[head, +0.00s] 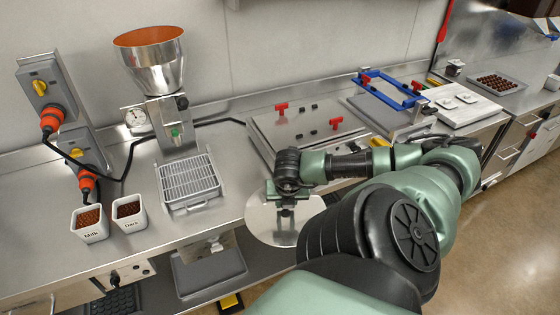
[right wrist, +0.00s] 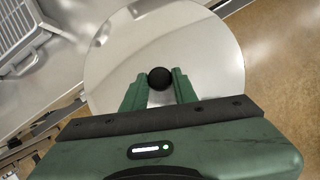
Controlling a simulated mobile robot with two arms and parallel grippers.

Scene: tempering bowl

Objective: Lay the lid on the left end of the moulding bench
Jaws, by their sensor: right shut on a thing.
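The lid (head: 262,229) is a round, shiny steel disc with a black knob. In the right wrist view the lid (right wrist: 215,60) fills the middle, and its knob (right wrist: 160,78) sits between the fingertips. My right gripper (head: 286,212) is shut on the knob and holds the lid at the front edge of the steel bench (head: 232,183), partly past that edge. In the right wrist view my right gripper (right wrist: 158,84) hides the near part of the lid. I cannot tell the exact gap between lid and bench. My left gripper is not in view.
A steel hopper (head: 153,65) with a brown inside stands above a slatted tray (head: 188,178). White Milk (head: 90,233) and Dark (head: 129,219) tubs stand at left. A plate with red knobs (head: 300,128), a blue frame (head: 391,90) and a white board (head: 462,104) lie further right.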

